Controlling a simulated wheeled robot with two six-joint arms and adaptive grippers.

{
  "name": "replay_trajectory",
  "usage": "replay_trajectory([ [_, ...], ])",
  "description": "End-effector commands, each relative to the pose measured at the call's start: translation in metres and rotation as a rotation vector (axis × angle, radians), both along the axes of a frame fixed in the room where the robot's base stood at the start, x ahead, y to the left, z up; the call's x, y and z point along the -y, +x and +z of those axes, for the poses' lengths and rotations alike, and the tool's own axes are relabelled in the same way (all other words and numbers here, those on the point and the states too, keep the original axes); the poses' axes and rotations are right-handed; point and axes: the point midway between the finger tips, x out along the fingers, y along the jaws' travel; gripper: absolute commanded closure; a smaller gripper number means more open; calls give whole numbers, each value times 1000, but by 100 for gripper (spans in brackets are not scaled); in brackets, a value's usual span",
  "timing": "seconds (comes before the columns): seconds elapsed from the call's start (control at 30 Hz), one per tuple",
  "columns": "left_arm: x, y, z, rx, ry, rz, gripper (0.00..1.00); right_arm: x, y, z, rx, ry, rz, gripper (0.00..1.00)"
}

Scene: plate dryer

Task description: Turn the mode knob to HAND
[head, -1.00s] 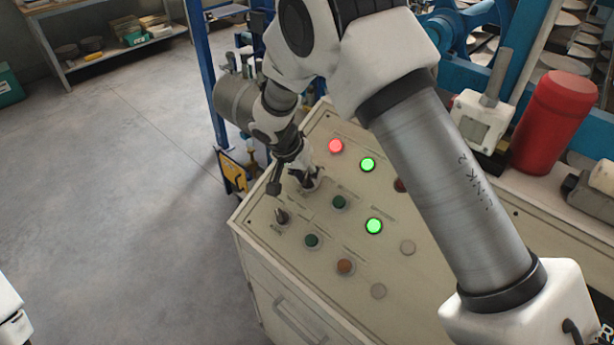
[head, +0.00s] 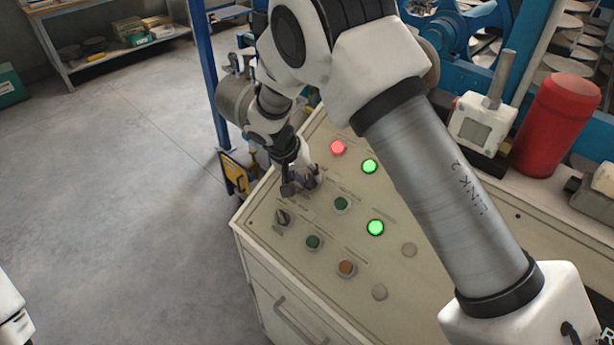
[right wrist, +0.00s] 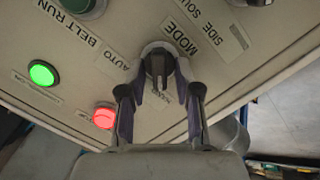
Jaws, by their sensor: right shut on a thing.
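The mode knob (right wrist: 158,66) is a dark selector on a round collar, on the sloping panel beside the MODE label (right wrist: 182,36). The AUTO label (right wrist: 110,62) lies to its left in the right wrist view. Another small label below the knob is partly hidden. My right gripper (right wrist: 160,92) is shut on the knob, one finger on each side. The knob's handle lies roughly upright in that view; its exact setting is hard to tell. In the head view my right gripper (head: 299,183) is at the panel's far left part. My left gripper is not in view.
A similar selector (head: 283,217) stands close to the gripper. Lit red (head: 338,147) and green (head: 375,227) lamps and several buttons share the panel (head: 322,262). A red canister (head: 556,122) stands at the right. Floor at the left is open.

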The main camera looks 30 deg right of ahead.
Motion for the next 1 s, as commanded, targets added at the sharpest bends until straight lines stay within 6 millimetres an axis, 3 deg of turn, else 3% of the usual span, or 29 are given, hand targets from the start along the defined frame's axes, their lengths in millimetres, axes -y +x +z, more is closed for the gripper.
replay_trajectory([
  [0.13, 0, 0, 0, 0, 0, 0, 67, 0, 1, 1, 3, 0, 1, 100],
  [0.17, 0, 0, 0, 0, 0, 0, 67, 0, 1, 1, 3, 0, 1, 60],
  [0.57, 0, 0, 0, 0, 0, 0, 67, -4, 1, 9, 4, 0, 0, 60],
  [1.0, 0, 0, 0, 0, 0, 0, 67, -46, -3, 98, 5, -1, 1, 60],
])
